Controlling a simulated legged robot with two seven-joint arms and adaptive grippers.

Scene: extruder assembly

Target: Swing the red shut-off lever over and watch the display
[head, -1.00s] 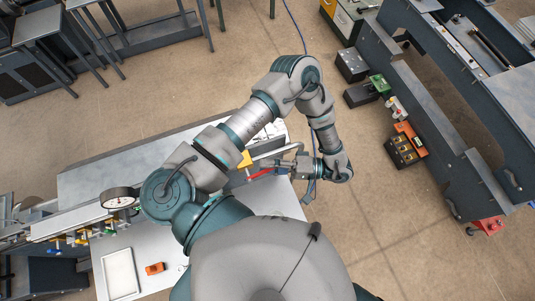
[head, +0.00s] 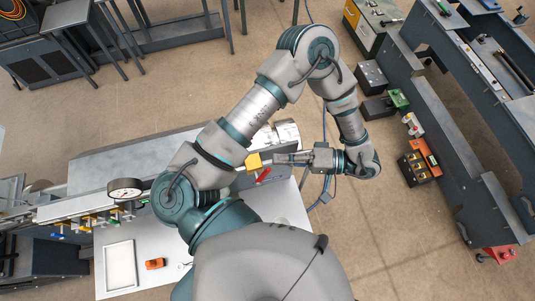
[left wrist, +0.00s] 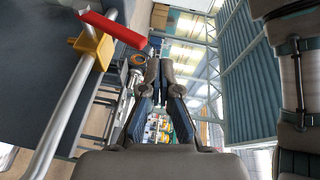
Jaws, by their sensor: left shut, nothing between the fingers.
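The red lever (head: 263,175) sits beside a yellow block (head: 253,161) at the right end of the grey bench machine. In the left wrist view the red lever (left wrist: 115,31) shows at the upper left, above a yellow block (left wrist: 92,46) on a metal pipe. My left gripper (head: 278,159) is shut and empty, just right of the yellow block and above the lever in the picture. Its shut fingers (left wrist: 160,66) appear apart from the lever in the left wrist view. A round white dial (head: 125,188) stands at the left of the machine; its reading is too small to tell. My right gripper is out of view.
A white tray (head: 120,266) and a small orange part (head: 155,264) lie on the pale table. A dark machine frame (head: 455,140) stands at the right, with an orange box (head: 425,157) near it. Open floor lies between.

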